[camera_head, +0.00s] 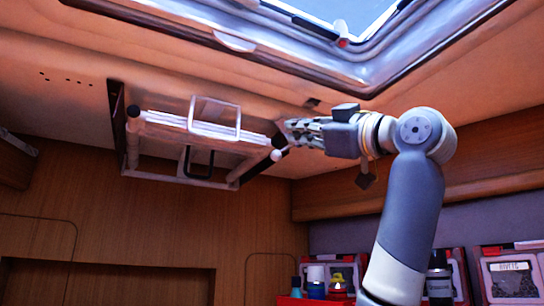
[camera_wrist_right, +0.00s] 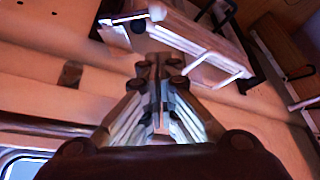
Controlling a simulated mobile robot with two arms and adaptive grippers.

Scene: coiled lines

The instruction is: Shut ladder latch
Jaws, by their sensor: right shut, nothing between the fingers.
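A folded ladder (camera_head: 185,128) hangs under the ceiling in a dark frame, left of centre in the head view. The ladder also shows at the top of the right wrist view (camera_wrist_right: 195,38). A small pale round knob (camera_head: 276,155), perhaps the latch, is at the ladder's right end; a pale knob also shows in the wrist view (camera_wrist_right: 157,12). My right gripper (camera_head: 288,130) is shut and empty, close to that right end. Whether its fingertips touch the knob I cannot tell. My left gripper is not in view.
A roof hatch (camera_head: 350,12) with a metal rim is above my right arm. A wooden ledge (camera_head: 420,175) runs behind the arm. Bottles (camera_head: 316,281) and picture-fronted boxes (camera_head: 510,278) stand low at the right. The space below the ladder is open.

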